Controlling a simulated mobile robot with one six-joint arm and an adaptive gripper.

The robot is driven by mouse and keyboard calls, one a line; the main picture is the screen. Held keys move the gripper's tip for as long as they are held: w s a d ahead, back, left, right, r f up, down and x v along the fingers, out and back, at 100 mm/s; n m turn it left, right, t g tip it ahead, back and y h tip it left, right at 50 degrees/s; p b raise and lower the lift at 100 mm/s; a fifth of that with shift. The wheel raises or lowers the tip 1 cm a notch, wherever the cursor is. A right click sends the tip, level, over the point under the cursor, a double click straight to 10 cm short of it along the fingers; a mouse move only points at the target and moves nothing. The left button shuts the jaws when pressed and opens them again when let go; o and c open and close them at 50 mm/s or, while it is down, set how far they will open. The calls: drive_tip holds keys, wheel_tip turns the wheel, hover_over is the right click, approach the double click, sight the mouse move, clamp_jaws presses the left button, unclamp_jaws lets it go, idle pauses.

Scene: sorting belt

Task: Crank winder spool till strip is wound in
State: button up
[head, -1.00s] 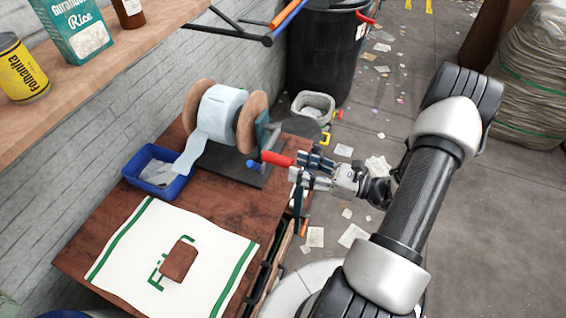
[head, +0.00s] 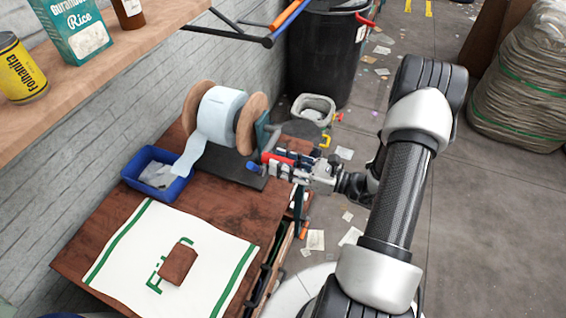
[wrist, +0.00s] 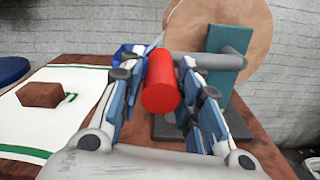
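The winder spool has two round wooden flanges (head: 255,122) with a pale blue strip (head: 218,112) wound between them. The strip's loose end runs down into a blue bin (head: 183,186). The spool stands on a dark base plate (head: 228,168) with a teal upright (wrist: 222,65). A grey crank arm (wrist: 205,62) carries a red handle (wrist: 160,88), which also shows in the head view (head: 274,157). My gripper (wrist: 165,100) has its fingers apart on both sides of the red handle. A gap shows at the left finger; contact on the right is unclear.
A white and green cloth (head: 210,235) with a brown block (head: 179,264) lies on the wooden table (head: 95,245). A shelf (head: 95,85) with a can and a carton juts out at upper left. A black barrel (head: 325,55) stands behind; litter covers the floor.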

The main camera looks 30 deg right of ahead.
clamp_jaws()
drive_tip(key=shift+r, duration=0.2)
idle(0.4)
